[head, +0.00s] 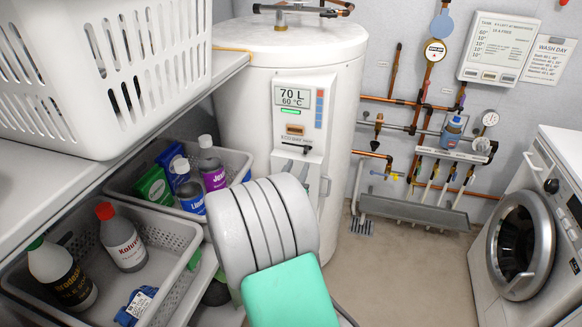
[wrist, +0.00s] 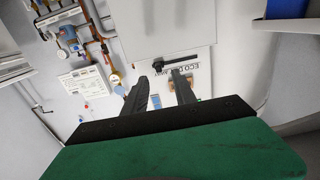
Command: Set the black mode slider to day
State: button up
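The white tank (head: 292,50) carries a control panel with a display (head: 293,96) reading 70 L and 60 °C. Below it is the mode strip (head: 296,140), lettered ECO, DAY and what looks like a third word. The black mode slider (head: 306,150) shows as a small dark piece by the strip. In the wrist view it is a black bar with a round end (wrist: 158,66), near the lettering; its exact setting cannot be told. My gripper (wrist: 160,77) has its dark fingers apart, close to the slider.
A white laundry basket (head: 110,75) stands on the shelf at left. Below are grey trays (head: 180,252) with several bottles. Copper pipes with gauges (head: 435,50) and valves line the wall at right. A washing machine (head: 520,240) stands far right. The floor (head: 410,270) between is clear.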

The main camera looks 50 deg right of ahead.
aim_at(305, 153)
jog(key=x, duration=0.2)
jog(key=p+x, duration=0.1)
jog(key=x, duration=0.1)
jog(key=p+x, duration=0.1)
jog(key=x, duration=0.1)
jog(key=shift+s+d+r, duration=0.1)
jog(key=shift+d+r, duration=0.2)
jog(key=shift+d, duration=0.2)
jog(key=shift+w+d, duration=0.2)
jog(key=shift+d, duration=0.2)
jog(key=shift+a, duration=0.1)
grip_shut()
jog(key=shift+f, duration=0.1)
dwell(0.3)
